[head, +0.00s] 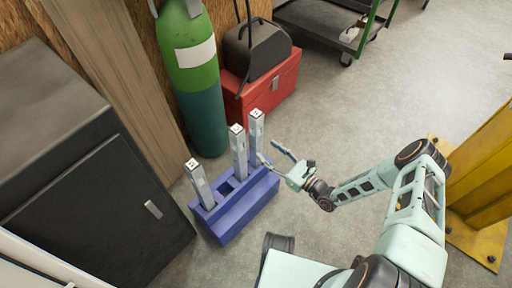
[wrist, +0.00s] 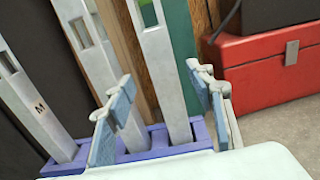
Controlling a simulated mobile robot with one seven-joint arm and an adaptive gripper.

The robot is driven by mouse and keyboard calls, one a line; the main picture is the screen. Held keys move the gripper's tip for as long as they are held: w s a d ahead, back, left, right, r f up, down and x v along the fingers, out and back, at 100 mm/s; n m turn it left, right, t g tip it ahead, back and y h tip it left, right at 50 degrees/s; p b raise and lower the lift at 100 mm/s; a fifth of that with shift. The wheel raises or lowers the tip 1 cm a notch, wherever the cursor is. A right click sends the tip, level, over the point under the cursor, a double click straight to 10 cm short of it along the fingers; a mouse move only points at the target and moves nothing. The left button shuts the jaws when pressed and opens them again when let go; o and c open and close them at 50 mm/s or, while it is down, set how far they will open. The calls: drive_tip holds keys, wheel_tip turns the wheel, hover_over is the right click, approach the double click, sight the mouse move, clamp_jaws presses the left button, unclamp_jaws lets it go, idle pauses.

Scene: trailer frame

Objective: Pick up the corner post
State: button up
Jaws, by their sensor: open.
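Three upright pale grey metal posts stand in a blue-purple rack (head: 236,210): a left post (head: 199,184), a middle post (head: 239,152) and a right post (head: 256,132). Which one is the corner post I cannot tell. My gripper (head: 272,153) is open and empty, just right of the right post. In the wrist view my gripper (wrist: 160,80) has its fingers on either side of the right post (wrist: 165,75) as pictured; no contact shows. The middle post (wrist: 95,60) is left of it, and the left post (wrist: 38,110) bears an "M".
An empty slot (head: 227,188) shows in the rack. A green gas cylinder (head: 196,85) and a red toolbox (head: 262,90) stand behind. A dark cabinet (head: 100,200) is at left, a yellow post base (head: 475,235) at right.

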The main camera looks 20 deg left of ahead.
sight(260, 144)
drive_tip(key=b+x, duration=0.1)
drive_tip(key=x, duration=0.3)
drive_tip(key=shift+w+d+f, duration=0.1)
drive_tip(key=shift+f, duration=0.05)
drive_tip(key=shift+w+a+b, duration=0.3)
drive_tip(key=shift+a, duration=0.2)
drive_tip(key=shift+c, duration=0.6)
drive_tip(key=shift+r, duration=0.2)
clamp_jaws()
